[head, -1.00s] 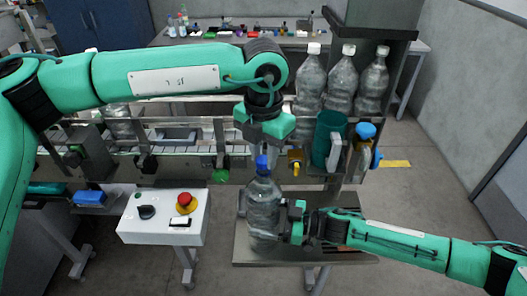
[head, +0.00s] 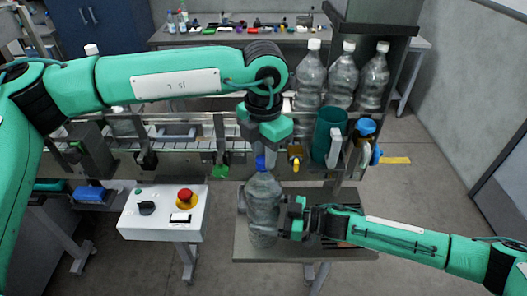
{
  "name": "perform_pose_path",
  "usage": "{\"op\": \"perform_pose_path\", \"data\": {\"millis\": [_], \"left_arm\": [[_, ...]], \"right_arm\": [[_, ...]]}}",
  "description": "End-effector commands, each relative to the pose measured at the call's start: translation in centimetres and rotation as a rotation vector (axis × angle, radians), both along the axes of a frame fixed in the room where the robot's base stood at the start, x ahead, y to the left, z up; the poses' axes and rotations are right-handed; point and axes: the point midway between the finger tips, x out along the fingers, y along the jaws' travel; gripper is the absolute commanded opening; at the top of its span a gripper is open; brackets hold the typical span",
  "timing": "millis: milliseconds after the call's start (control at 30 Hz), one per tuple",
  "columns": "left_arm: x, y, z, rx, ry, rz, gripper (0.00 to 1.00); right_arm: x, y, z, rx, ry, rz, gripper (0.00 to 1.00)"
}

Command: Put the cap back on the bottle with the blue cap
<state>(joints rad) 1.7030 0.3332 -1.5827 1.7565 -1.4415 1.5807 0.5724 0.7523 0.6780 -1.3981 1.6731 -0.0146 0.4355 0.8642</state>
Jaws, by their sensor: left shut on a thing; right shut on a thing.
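The clear bottle (head: 263,208) stands upright on the small metal table (head: 350,250) at the front. The blue cap (head: 261,163) is at the top of its neck; whether it is seated there cannot be told. My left gripper (head: 262,152) points down from above and is shut on the blue cap. My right gripper (head: 285,218) comes in from the right and is shut on the bottle's body. The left gripper's fingers partly hide the cap.
A conveyor (head: 185,145) runs behind the table. Several white-capped bottles (head: 342,85) stand at the back right, near a green pitcher (head: 328,135). A control box (head: 163,213) with a red button stands left of the table.

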Motion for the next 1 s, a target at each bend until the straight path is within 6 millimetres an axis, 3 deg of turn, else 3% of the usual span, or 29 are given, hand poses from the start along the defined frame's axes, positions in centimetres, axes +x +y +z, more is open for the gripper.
{"op": "perform_pose_path", "data": {"millis": [1000], "left_arm": [[-0.06,0.05,-0.04,0.000,0.000,-1.669,0.06]], "right_arm": [[0.04,-0.05,0.02,0.000,0.000,-0.001,0.16]]}}
